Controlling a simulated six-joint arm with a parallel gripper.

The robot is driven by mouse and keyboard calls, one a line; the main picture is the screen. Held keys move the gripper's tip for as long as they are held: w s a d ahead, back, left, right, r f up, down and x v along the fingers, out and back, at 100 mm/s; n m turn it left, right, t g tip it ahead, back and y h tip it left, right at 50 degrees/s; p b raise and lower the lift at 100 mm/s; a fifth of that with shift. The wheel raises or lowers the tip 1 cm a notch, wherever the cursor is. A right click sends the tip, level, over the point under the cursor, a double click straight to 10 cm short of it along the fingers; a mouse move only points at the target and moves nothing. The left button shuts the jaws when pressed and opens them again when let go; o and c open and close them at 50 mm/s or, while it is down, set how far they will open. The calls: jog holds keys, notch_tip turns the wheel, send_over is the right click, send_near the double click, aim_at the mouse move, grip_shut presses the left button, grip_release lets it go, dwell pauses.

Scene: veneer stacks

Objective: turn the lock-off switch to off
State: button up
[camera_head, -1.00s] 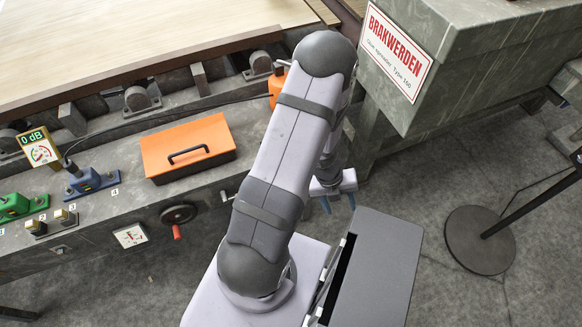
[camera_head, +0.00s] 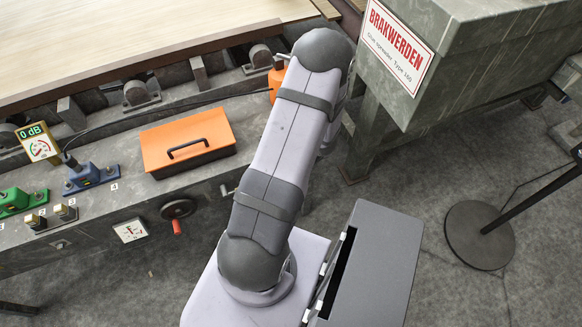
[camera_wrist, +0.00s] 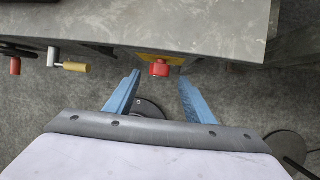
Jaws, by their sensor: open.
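A red knob on a yellow plate, which looks like the lock-off switch (camera_wrist: 159,68), sits on the front side of the grey bench in the wrist view. Its setting cannot be read. My gripper (camera_wrist: 160,79) is open and empty. Its two blue fingers point towards the bench, one to the left and one to the right of the red knob in the picture. Whether they reach as deep as the knob, I cannot tell. In the head view the knob and my gripper are hidden behind my arm.
Left of the knob, a lever with a yellow grip (camera_wrist: 76,67) and a handwheel with a red handle (camera_wrist: 15,66) stick out from the bench (camera_wrist: 200,25). An orange lidded box (camera_head: 188,144) lies on top. A sign stand's round foot (camera_head: 480,236) is on the floor at right.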

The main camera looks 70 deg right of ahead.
jog(key=shift+x, duration=2.65)
jog(key=shift+c, duration=0.3)
jog(key=shift+f, duration=0.1)
jog(key=c, duration=1)
